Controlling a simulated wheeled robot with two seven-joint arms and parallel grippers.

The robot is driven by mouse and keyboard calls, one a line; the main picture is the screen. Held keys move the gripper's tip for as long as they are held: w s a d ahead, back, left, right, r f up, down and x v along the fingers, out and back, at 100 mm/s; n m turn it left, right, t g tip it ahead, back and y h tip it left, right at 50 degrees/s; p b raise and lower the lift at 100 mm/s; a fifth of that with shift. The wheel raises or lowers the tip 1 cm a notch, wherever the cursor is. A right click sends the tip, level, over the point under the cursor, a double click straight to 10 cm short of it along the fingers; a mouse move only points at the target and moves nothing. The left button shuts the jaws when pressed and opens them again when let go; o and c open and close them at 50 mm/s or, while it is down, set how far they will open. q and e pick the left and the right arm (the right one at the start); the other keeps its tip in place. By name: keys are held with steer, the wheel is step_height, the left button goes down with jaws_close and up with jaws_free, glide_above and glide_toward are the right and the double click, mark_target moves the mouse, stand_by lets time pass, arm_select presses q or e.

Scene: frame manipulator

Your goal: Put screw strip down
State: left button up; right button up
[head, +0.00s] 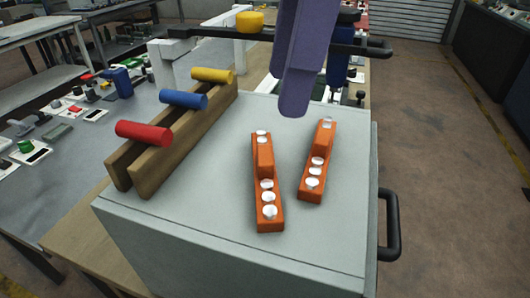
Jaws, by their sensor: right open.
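Two orange screw strips with silver screw heads lie on the light grey cabinet top (215,215). The left screw strip (265,160) lies near the middle, and the right screw strip (311,190) lies beside it at a slant, with a gap between them. Both have a raised orange block along their length. My right gripper (295,104), purple, comes in from the top centre and points down beyond the strips. It is open, holds nothing that I can see, and stands apart from both strips. My left gripper is not in view.
A wooden rack (175,155) with red (144,133), blue (184,99) and yellow (212,75) cylinders stands on the left of the cabinet top. A black handle (391,225) sticks out from the cabinet's right side. The cabinet top's front is clear.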

glide_above(264, 154)
steer(key=d, duration=0.2)
step_height(264, 154, down, 4)
steer(key=shift+a+f, duration=0.25)
steer(key=shift+f, duration=0.7)
steer(key=shift+a+f, duration=0.25)
steer(key=shift+f, duration=0.7)
steer(key=shift+a+f, duration=0.25)
steer(key=shift+f, duration=0.7)
steer(key=c, duration=1.3)
steer(key=shift+o, duration=0.2)
steer(key=shift+r, duration=0.2)
